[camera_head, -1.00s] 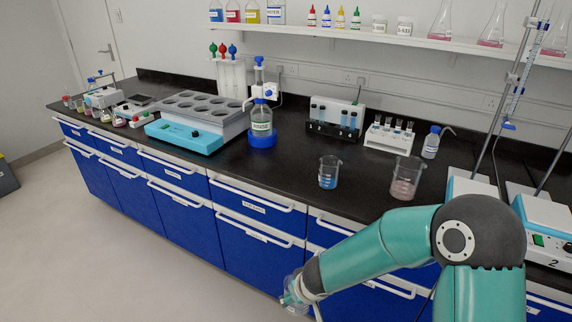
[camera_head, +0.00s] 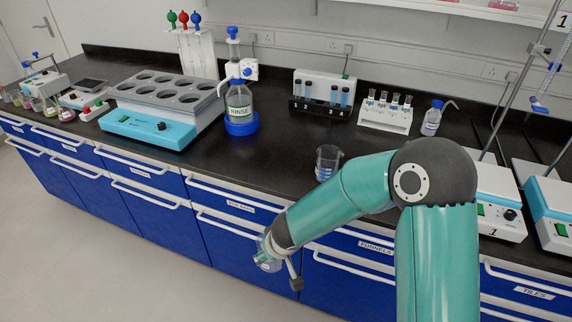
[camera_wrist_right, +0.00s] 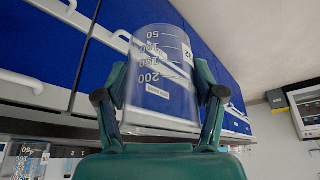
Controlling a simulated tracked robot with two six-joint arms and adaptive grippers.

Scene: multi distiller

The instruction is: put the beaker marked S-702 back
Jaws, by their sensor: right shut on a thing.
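My right gripper (camera_wrist_right: 160,92) is shut on a clear glass beaker (camera_wrist_right: 158,62), with one finger on each side of its wall. The beaker has white graduations and looks empty. It carries a small white label near its right edge, too small and turned to read for certain. In the head view the right gripper (camera_head: 270,250) is low, in front of the blue drawer fronts, and the held beaker (camera_head: 267,265) shows only partly beside it. My left gripper is not in view.
A beaker with blue liquid (camera_head: 326,162) stands on the black bench (camera_head: 270,170), partly behind my right arm. Bare bench lies left of the blue beaker.

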